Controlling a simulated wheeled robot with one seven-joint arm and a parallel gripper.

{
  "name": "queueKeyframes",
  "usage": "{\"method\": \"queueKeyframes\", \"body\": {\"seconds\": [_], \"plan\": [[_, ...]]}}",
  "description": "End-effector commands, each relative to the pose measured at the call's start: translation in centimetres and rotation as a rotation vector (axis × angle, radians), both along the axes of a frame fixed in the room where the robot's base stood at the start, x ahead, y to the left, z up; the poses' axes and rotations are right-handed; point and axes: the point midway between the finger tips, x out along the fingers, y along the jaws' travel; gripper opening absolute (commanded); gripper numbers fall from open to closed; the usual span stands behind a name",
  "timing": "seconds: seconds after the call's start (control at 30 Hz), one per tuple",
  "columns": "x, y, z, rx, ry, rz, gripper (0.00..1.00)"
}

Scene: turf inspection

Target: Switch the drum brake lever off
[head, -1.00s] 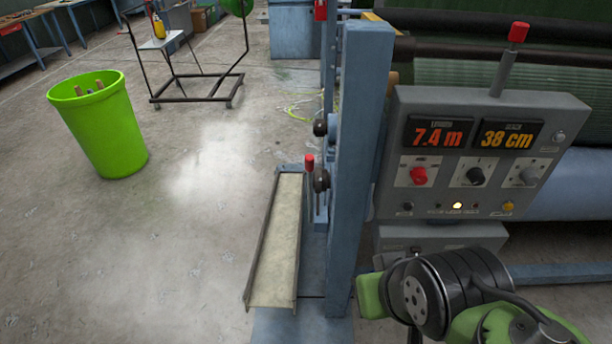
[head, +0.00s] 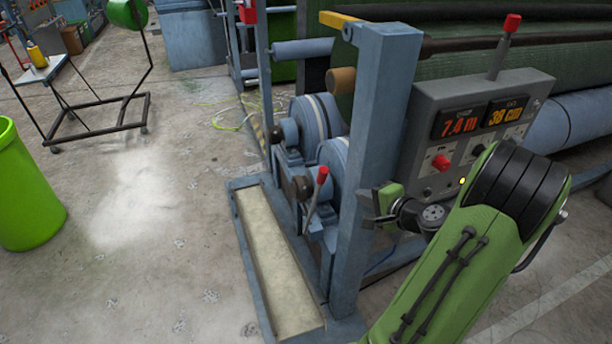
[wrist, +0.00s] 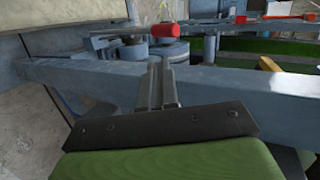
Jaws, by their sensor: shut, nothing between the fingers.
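A lever with a red grip (head: 316,195) stands tilted beside the blue-grey drums (head: 318,125), left of the blue post (head: 380,120); I take it as the drum brake lever. In the wrist view a red grip (wrist: 165,31) shows beyond my gripper (wrist: 158,62), apart from the fingers; it looks like the same lever. My gripper (head: 368,208) is shut and empty at the right side of the post. The post lies between it and the lever in the head view. The lever's lower end is partly hidden among the drum parts.
A grey control box (head: 465,135) with lit displays and another red-tipped lever (head: 506,35) stands right of the post. A shallow tray (head: 262,275) lies in front of the drums. A green bin (head: 25,190) and black stand (head: 95,130) are left; floor between is open.

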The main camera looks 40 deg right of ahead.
Motion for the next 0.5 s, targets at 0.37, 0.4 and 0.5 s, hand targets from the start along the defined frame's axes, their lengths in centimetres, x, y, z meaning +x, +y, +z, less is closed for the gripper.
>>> {"method": "queueKeyframes", "body": {"seconds": [0.37,0.4,0.5], "plan": [[0.6,0.0,-0.3,0.000,-0.001,0.002,0.00],[1.2,-0.1,-0.6,0.000,0.000,0.003,0.00],[3.0,-0.1,-1.4,0.001,0.000,0.007,0.00]]}}
